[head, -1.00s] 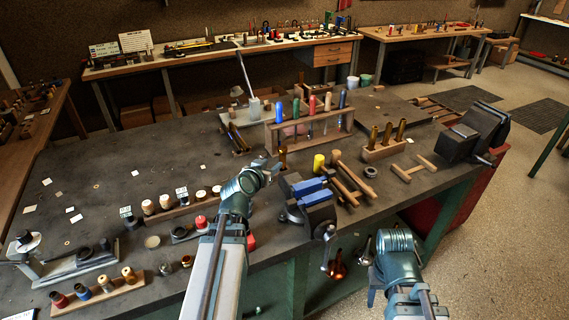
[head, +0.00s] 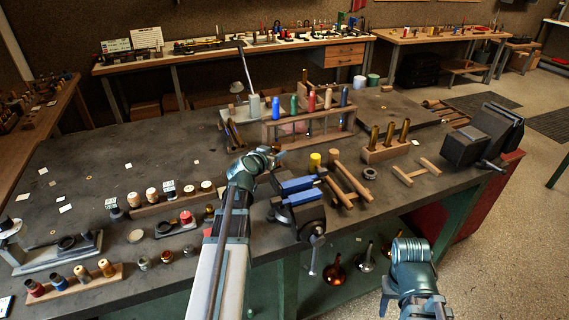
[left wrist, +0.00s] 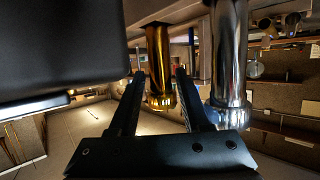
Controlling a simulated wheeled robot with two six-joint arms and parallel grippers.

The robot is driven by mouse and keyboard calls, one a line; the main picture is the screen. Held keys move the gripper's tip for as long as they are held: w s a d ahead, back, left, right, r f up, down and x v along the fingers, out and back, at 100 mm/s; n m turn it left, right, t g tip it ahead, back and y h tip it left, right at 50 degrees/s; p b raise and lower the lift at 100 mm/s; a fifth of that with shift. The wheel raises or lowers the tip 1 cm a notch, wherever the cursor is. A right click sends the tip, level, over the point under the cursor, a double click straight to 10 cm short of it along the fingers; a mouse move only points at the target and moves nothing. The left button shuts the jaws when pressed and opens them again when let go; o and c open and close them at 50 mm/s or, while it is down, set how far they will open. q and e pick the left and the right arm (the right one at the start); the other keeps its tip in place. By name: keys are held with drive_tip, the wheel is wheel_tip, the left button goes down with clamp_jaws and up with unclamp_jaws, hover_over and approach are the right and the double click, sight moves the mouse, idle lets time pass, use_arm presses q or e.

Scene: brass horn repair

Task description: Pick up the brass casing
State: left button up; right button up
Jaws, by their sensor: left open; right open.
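In the left wrist view a brass casing (left wrist: 159,60), a gold tube with a flared ring at its lower end, stands between the fingers of my left gripper (left wrist: 160,85). The jaws are open; I cannot tell whether a finger touches it. A silver tube (left wrist: 229,60) is just right of the right finger. In the head view my left gripper (head: 277,156) is above the bench, left of the blue-jawed vise (head: 300,190); the casing between its fingers cannot be made out there. My right arm shows at the lower right, its fingers hidden.
A wooden rack (head: 310,133) with several coloured handles stands behind my left gripper. A wooden block (head: 378,153) with three brass tubes is further right. A dark vise (head: 480,140) sits at the bench's right end. A large black block (left wrist: 60,45) fills the left wrist view's upper left.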

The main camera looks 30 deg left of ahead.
use_arm(q)
drive_tip(key=shift+w+f, duration=0.25)
drive_tip(key=shift+w, duration=0.35)
drive_tip(key=shift+s+a+r, duration=0.1)
drive_tip(key=shift+s+a, duration=0.05)
drive_tip(key=shift+s, duration=0.05)
drive_tip(key=shift+c, duration=0.5)
clamp_jaws()
use_arm(e)
drive_tip(key=shift+w+d+f, duration=0.2)
drive_tip(key=shift+d, duration=0.05)
use_arm(q)
drive_tip(key=shift+r, duration=0.1)
use_arm(e)
drive_tip(key=shift+r, duration=0.15)
use_arm(q)
wheel_tip(320, 180, up, 10)
drive_tip(key=p, duration=1)
use_arm(e)
wheel_tip(320, 180, up, 10)
use_arm(q)
drive_tip(key=shift+w, duration=0.1)
use_arm(e)
drive_tip(key=shift+s, duration=0.1)
